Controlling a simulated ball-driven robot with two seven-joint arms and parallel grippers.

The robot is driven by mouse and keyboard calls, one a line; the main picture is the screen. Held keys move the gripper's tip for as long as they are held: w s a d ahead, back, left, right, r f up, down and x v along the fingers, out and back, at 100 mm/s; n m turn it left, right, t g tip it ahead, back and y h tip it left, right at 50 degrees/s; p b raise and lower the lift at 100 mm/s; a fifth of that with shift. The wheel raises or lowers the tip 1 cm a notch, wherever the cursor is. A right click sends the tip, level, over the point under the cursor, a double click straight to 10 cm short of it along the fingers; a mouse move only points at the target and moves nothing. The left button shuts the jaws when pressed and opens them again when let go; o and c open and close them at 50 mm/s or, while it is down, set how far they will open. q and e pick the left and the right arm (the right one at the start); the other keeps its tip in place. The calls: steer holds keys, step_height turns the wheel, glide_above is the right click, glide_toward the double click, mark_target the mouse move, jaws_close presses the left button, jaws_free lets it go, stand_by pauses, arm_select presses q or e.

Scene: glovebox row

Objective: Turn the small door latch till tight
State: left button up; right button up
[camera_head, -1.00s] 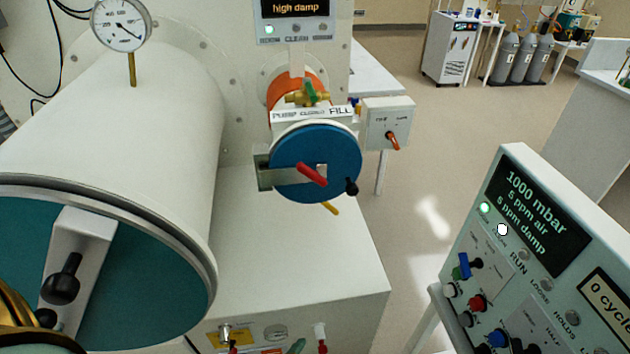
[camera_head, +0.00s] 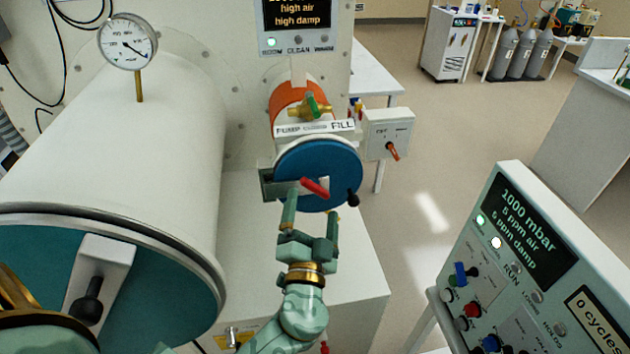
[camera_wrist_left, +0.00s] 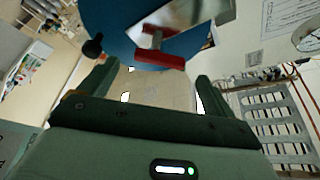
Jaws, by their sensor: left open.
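The small round blue door (camera_head: 335,163) closes the small port in the head view. Its latch has a red handle (camera_head: 315,187) that slants down to the right in front of a grey bar. My left gripper (camera_head: 312,207) is open just below the handle, its fingers pointing up at the door. In the left wrist view the red handle (camera_wrist_left: 160,61) lies just ahead of the fingertips, between their lines, and the gripper (camera_wrist_left: 158,74) is empty. I cannot tell whether a finger touches the handle. My right gripper is not in view.
A black knob (camera_head: 353,197) sits at the door's right edge. A valve with a green lever (camera_head: 313,106) is above it, and a switch box (camera_head: 388,134) is to the right. The large cylinder (camera_head: 150,130) stands left. A control panel (camera_head: 530,260) is at lower right.

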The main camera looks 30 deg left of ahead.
mark_target(316, 192)
arm_select(q)
steer(key=p+x, duration=0.1)
steer(key=x, duration=0.4)
steer(key=shift+w, duration=0.2)
steer(key=shift+c, duration=0.3)
steer(key=c, duration=0.9)
